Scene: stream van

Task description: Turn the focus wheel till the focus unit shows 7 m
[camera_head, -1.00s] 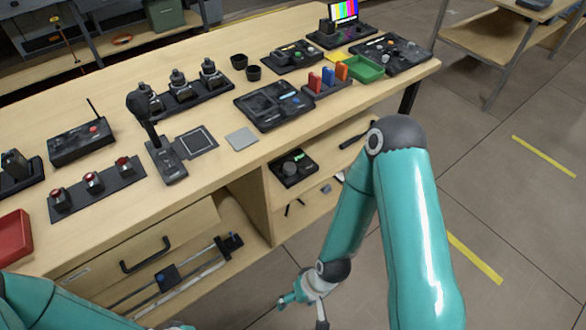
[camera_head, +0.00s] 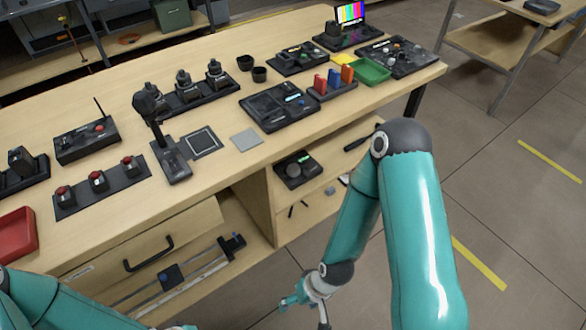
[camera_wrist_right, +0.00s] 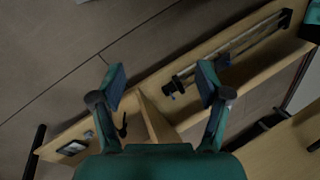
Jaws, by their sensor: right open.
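A small dark box with a round black knob and a small green display, which looks like the focus unit (camera_head: 297,169), sits on the open shelf under the bench top. Its knob, likely the focus wheel (camera_head: 293,170), faces up. The display is too small to read. My right gripper (camera_head: 305,308) hangs low in front of the bench, below and apart from the unit. In the right wrist view its two fingers (camera_wrist_right: 161,80) are spread with nothing between them. My left arm shows at the lower left, but its gripper is out of frame.
The bench top (camera_head: 222,178) overhangs the shelf. The floor before the shelf is clear.

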